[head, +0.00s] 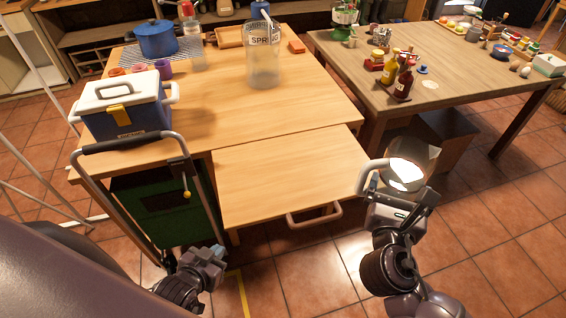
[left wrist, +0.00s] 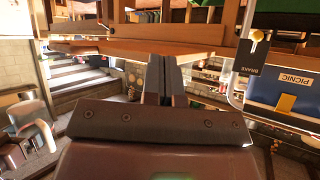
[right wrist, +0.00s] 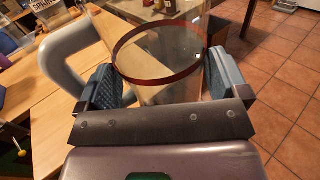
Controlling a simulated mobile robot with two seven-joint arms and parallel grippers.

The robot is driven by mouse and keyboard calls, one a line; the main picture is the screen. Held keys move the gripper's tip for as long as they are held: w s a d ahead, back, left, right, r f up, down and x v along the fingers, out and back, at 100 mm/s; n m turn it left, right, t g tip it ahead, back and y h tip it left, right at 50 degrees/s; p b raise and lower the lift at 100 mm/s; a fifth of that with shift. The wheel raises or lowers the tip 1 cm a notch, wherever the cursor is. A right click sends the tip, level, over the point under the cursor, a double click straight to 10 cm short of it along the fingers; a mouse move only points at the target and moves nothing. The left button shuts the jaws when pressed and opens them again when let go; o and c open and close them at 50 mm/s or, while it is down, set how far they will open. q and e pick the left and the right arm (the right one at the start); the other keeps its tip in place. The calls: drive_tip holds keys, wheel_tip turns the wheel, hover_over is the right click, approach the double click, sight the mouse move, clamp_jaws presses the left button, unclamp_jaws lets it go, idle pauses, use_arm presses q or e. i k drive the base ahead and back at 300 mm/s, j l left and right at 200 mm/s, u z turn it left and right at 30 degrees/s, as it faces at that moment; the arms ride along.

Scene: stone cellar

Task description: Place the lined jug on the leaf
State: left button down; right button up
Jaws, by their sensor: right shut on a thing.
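The jug (head: 418,155) is pale and see-through, with a thick grey handle (right wrist: 65,60) on its left. In the right wrist view a dark red ring (right wrist: 160,83) runs round it. My right gripper (head: 400,190) is shut on the jug, with one finger on each side. It holds the jug in the air, just off the right edge of the leaf. The leaf (head: 285,172) is a bare wooden panel drawn out from the table front, with a rounded handle (head: 313,215). My left gripper (head: 210,258) is low at the leaf's front left; its fingers (left wrist: 165,80) are together and empty.
The main table (head: 215,125) bears a blue picnic cooler (head: 125,108), a blue pot (head: 156,38) and a clear labelled jar (head: 262,65). A trolley with a black handle (head: 135,143) stands left of the leaf. A second table (head: 450,90) with bottles is at right.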

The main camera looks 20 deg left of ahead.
sight(288, 169)
drive_tip(key=j, duration=0.9)
drive_tip(key=i+j, duration=0.1)
drive_tip(key=j, duration=0.8)
